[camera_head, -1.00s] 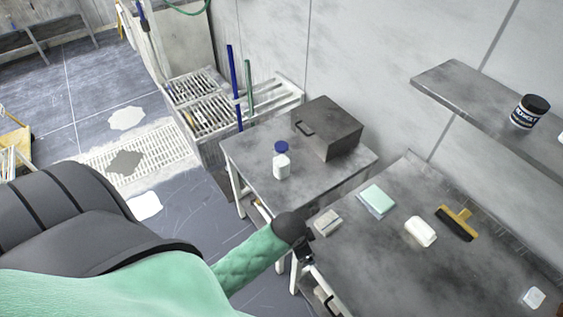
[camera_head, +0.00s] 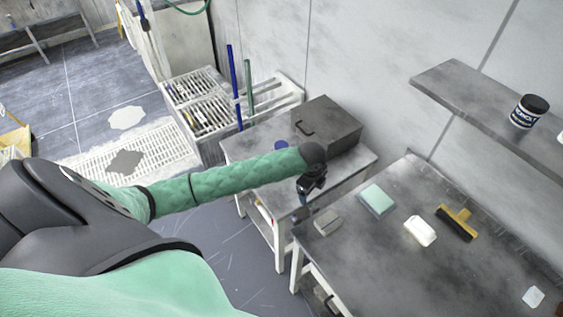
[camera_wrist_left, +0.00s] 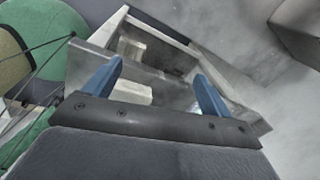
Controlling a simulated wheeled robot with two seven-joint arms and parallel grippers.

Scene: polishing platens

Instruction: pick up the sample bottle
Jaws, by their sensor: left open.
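The sample bottle (camera_head: 281,146) is white with a blue cap and stands on the small grey table (camera_head: 240,153) at the back. In the head view only its blue cap shows above my green left arm; the arm hides the white body. My left gripper (camera_head: 303,200) is open and empty, pointing down near the right front edge of that table, to the right of and nearer than the bottle. In the left wrist view its two blue fingers (camera_wrist_left: 158,80) are spread apart with nothing held between them. I cannot make out the bottle there.
A dark box (camera_head: 330,125) with a handle stands behind the bottle. The larger table (camera_head: 375,265) at the right holds a grey block (camera_head: 327,222), a green pad (camera_head: 376,200), a white roll (camera_head: 420,231) and a yellow brush (camera_head: 458,222). A shelf (camera_head: 470,100) juts from the wall.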

